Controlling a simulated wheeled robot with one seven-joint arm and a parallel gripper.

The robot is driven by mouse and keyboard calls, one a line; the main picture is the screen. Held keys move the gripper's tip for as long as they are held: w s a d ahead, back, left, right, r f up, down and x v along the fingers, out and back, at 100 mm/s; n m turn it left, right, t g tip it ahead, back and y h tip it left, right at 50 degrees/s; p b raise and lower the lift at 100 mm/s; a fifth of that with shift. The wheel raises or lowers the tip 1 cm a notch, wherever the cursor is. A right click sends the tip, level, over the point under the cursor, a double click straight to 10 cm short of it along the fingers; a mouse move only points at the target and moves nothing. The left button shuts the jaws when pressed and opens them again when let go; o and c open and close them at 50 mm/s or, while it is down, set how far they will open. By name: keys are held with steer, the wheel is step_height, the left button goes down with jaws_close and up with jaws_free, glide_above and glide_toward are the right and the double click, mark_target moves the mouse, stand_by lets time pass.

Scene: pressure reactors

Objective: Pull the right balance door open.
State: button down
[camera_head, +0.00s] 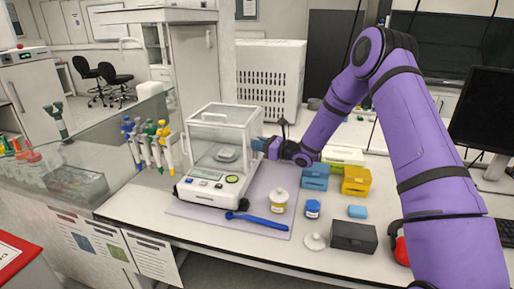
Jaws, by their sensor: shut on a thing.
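The balance (208,190) stands on the bench, a white base with a display and buttons below a clear glass chamber. A round weighing pan (226,155) shows inside the chamber. My purple arm reaches in from the right, and my gripper (261,146) is at the right side of the chamber, at the right balance door (250,138). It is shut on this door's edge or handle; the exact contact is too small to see. How far the door stands open cannot be told from this view.
Blue (315,177) and yellow (356,180) boxes sit under my arm. A dark box (353,236) is near the front edge. Pipettes (150,145) stand left.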

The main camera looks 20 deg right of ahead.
mark_target(260, 129)
steer(key=w+d, duration=0.2)
steer(key=w, duration=0.1)
steer(key=w+d, duration=0.2)
steer(key=w, duration=0.2)
steer(key=w+d, duration=0.2)
steer(key=w, duration=0.1)
steer(key=shift+w, duration=0.3)
steer(key=c, duration=1.2)
jaws_free()
steer(key=shift+c, duration=0.2)
steer(key=shift+d, duration=0.1)
steer(key=v, duration=1)
steer(key=shift+s+d, duration=0.2)
steer(key=shift+s, duration=0.1)
